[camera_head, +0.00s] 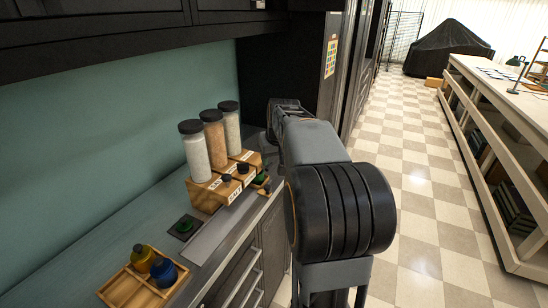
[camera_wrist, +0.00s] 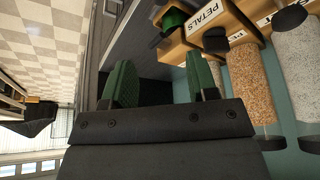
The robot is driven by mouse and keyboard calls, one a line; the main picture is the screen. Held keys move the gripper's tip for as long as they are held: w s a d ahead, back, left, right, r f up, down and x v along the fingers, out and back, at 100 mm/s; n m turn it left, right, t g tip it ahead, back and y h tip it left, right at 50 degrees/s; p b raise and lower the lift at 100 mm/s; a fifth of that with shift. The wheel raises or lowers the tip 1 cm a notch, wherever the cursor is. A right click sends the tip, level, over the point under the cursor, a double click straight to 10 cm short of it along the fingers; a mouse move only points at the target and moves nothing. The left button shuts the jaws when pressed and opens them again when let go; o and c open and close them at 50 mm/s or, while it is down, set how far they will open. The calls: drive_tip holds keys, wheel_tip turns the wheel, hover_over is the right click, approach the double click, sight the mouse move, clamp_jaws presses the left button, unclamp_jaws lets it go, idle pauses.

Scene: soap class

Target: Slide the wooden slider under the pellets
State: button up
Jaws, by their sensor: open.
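A wooden dispenser stand (camera_head: 203,194) holds three upright jars with dark lids: white (camera_head: 196,154), brownish-orange (camera_head: 215,142) and pale speckled (camera_head: 232,130). Its labels are partly legible; one in the wrist view reads PETALS (camera_wrist: 206,19). I cannot tell which jar holds pellets. A green piece (camera_wrist: 175,18) sits at a small wooden part near the PETALS label, possibly the slider. It also shows at the stand's right end in the head view (camera_head: 262,177). My gripper (camera_wrist: 165,85) is open and empty, its green fingers apart from the stand. Its fingertips are hidden in the head view.
The stand is on a grey counter (camera_head: 212,238) against a teal wall. A wooden tray (camera_head: 122,290) with yellow and blue bottles is at front left. Dark cabinets hang above; a tall dark unit stands behind my arm.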

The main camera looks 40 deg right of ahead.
drive_tip(key=shift+s+a+p+v, duration=0.15)
drive_tip(key=shift+p+v, duration=0.45)
drive_tip(key=shift+v, duration=0.8)
drive_tip(key=shift+s+a+p+v, duration=0.15)
drive_tip(key=shift+p+v, duration=0.4)
drive_tip(key=shift+v, duration=0.85)
drive_tip(key=shift+d+f, duration=0.15)
drive_tip(key=shift+f, duration=0.05)
drive_tip(key=s+a+f+n, duration=0.1)
drive_tip(key=s+a+f, duration=0.2)
drive_tip(key=s+a, duration=0.2)
drive_tip(key=s+a+f+n+y, duration=0.1)
drive_tip(key=s+a+f, duration=0.2)
drive_tip(key=a, duration=0.5)
drive_tip(key=s+a+f+n, duration=0.1)
drive_tip(key=s+a+f, duration=0.2)
drive_tip(key=s+a, duration=0.3)
drive_tip(key=shift+s+a, duration=0.3)
drive_tip(key=shift+a, duration=0.1)
drive_tip(key=shift+d, duration=0.1)
